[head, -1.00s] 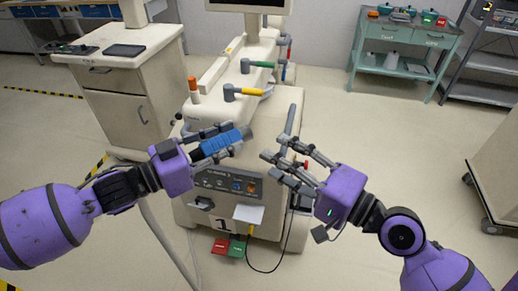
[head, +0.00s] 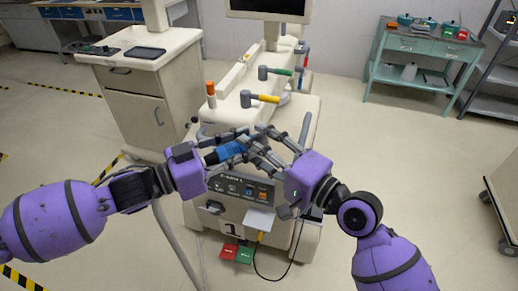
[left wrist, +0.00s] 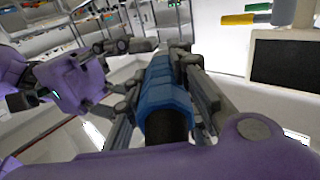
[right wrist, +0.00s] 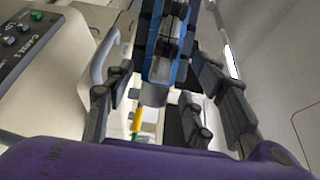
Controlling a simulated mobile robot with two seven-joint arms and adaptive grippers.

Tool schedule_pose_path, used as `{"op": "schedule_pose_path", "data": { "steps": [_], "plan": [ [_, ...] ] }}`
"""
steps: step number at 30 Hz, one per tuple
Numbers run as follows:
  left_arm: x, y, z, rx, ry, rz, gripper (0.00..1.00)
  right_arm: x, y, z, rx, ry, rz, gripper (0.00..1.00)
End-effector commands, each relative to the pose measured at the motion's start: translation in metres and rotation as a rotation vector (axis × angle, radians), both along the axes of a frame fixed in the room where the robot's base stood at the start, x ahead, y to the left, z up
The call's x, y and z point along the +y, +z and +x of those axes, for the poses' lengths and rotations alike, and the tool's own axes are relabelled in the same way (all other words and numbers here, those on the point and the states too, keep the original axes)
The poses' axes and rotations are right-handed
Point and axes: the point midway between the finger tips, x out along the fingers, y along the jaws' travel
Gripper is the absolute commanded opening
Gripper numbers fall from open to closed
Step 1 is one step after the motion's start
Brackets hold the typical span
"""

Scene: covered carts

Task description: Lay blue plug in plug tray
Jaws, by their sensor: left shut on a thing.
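The blue plug (head: 228,151) is held nearly level in front of the cream machine, pointing right. It has a blue body, with a dark end and a grey end. My left gripper (head: 232,146) is shut on it; the left wrist view shows the blue body (left wrist: 163,95) between its fingers. My right gripper (head: 262,146) is open at the plug's far end. In the right wrist view the plug (right wrist: 182,70) lies between its spread fingers; whether they touch it I cannot tell. I cannot pick out a plug tray in any view.
The cream machine (head: 290,115) stands directly ahead, with hammer-like levers on top. A cream cabinet (head: 130,75) holding a dark flat tray (head: 143,53) is at left. A teal cart (head: 408,72) with pots and small boxes is at back right.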

Motion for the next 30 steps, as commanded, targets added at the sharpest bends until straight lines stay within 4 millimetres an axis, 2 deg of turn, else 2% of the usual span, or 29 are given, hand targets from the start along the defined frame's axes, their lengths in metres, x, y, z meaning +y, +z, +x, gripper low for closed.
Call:
{"op": "schedule_pose_path", "data": {
  "steps": [1,9,11,12,16,25,30],
  "plan": [
    [0.000,0.001,0.000,-0.002,-0.001,-0.001,0.00,0.000,0.000,0.000,0.000,0.000,0.000,0.41],
    [0.000,0.001,0.000,-0.001,0.000,0.000,0.00,0.000,0.001,0.000,-0.001,0.000,0.000,0.06],
    [0.000,0.001,0.000,-0.001,0.000,0.000,0.00,0.000,0.001,0.000,-0.001,0.000,0.000,0.00],
    [0.000,0.001,0.000,0.000,0.000,-0.001,0.29,0.000,0.002,0.000,-0.003,0.000,0.001,0.00],
    [0.000,0.000,0.000,0.000,0.000,0.000,0.45,0.000,0.002,0.000,-0.003,0.000,0.001,0.00],
    [0.001,0.000,0.000,0.000,0.000,0.000,0.45,0.000,0.001,0.000,-0.002,0.000,0.001,0.00],
    [0.015,-0.001,-0.007,0.001,0.003,0.003,0.45,0.000,0.001,0.000,-0.002,0.000,0.001,0.00]
  ]
}}
